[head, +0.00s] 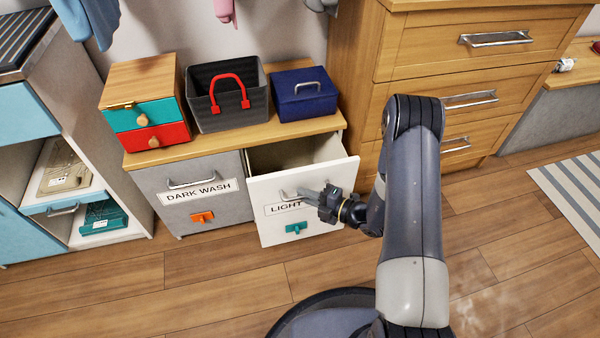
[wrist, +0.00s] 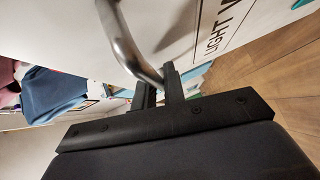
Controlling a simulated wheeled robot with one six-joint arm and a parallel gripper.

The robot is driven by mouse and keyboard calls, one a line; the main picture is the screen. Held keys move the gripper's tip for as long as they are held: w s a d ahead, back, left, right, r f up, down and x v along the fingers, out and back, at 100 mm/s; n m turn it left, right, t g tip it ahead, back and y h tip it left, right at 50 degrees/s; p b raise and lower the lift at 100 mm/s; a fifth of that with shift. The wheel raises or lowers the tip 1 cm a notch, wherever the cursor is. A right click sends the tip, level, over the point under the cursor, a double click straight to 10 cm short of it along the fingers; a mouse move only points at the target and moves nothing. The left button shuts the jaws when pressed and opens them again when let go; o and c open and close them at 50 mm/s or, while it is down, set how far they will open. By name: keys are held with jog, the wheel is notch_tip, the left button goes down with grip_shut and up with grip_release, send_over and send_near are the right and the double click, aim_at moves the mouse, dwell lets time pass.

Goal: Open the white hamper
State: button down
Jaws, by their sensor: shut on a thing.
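The white hamper (head: 265,227) is labelled "LIGHT" in the head view, the rest of its label hidden by my gripper. My gripper (head: 312,193) is at the hamper's metal handle (head: 289,196). In the wrist view, the fingers (wrist: 158,92) are shut on the curved bar of the handle (wrist: 128,48). The label (wrist: 226,27) shows there too, turned sideways.
The grey "DARK WASH" hamper (head: 222,207) is closed on the left. A small drawer box (head: 146,104), a grey basket (head: 238,113) and a blue box (head: 304,102) stand on top. Wooden drawers (head: 420,50) stand at right. The floor in front is clear.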

jog(key=s+d, duration=0.3)
jog(key=s, duration=1)
jog(key=shift+d+p, duration=0.35)
jog(key=c, duration=1.5)
grip_release()
jog(key=shift+d, duration=0.1)
jog(key=p+v, duration=0.2)
jog(key=v, duration=0.8)
jog(key=shift+s+d+p, duration=0.25)
jog(key=shift+d+p, duration=0.05)
jog(key=shift+p, duration=0.05)
jog(key=b+x, duration=0.2)
jog(key=x, duration=0.9)
jog(key=shift+b, duration=0.35)
jog(key=shift+r, duration=0.1)
